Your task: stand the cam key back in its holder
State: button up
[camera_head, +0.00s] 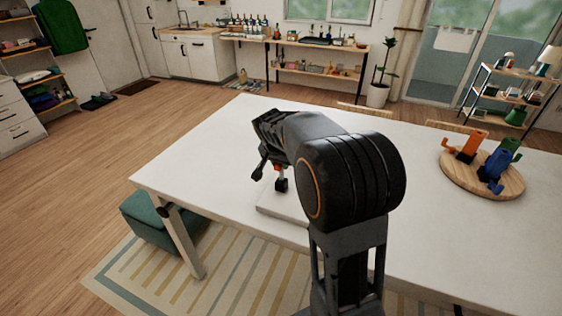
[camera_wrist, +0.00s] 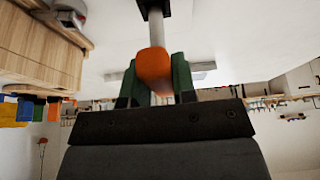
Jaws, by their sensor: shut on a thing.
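My gripper (camera_head: 272,164) is over the near left part of the white table, mostly hidden behind my arm in the head view. It is shut on the cam key (camera_head: 281,184), which has an orange handle, a pale shaft and a black end and hangs roughly upright. In the wrist view the orange handle (camera_wrist: 154,68) sits between the two green fingers, with the shaft running to the black end at the top edge. A flat white block (camera_head: 272,205) lies on the table below, partly hidden by my arm. I cannot tell whether the key touches it or whether it is the holder.
A round wooden board (camera_head: 455,183) at the table's right bears orange, green and blue pieces. The white table (camera_head: 210,152) is otherwise largely clear. A green stool (camera_head: 157,222) stands by the table's left end. Shelves and a plant (camera_head: 379,88) are farther back.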

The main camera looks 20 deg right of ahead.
jog(key=shift+f, duration=0.4)
jog(key=o, duration=1)
jog(key=shift+r, duration=0.1)
jog(key=b+v, duration=0.1)
jog(key=v, duration=1.3)
jog(key=s+a+f+n+y, duration=0.1)
jog(key=s+a+f+n, duration=0.2)
jog(key=s+f, duration=0.3)
jog(key=s+a+f+n+y, duration=0.2)
jog(key=s+f+n, duration=0.4)
jog(key=s, duration=0.6)
jog(key=shift+s+a+f+t, duration=0.15)
jog(key=shift+a+f+t, duration=0.15)
jog(key=shift+a+f, duration=0.4)
jog(key=shift+a+r, duration=0.1)
jog(key=shift+r, duration=0.3)
jog(key=shift+c, duration=0.3)
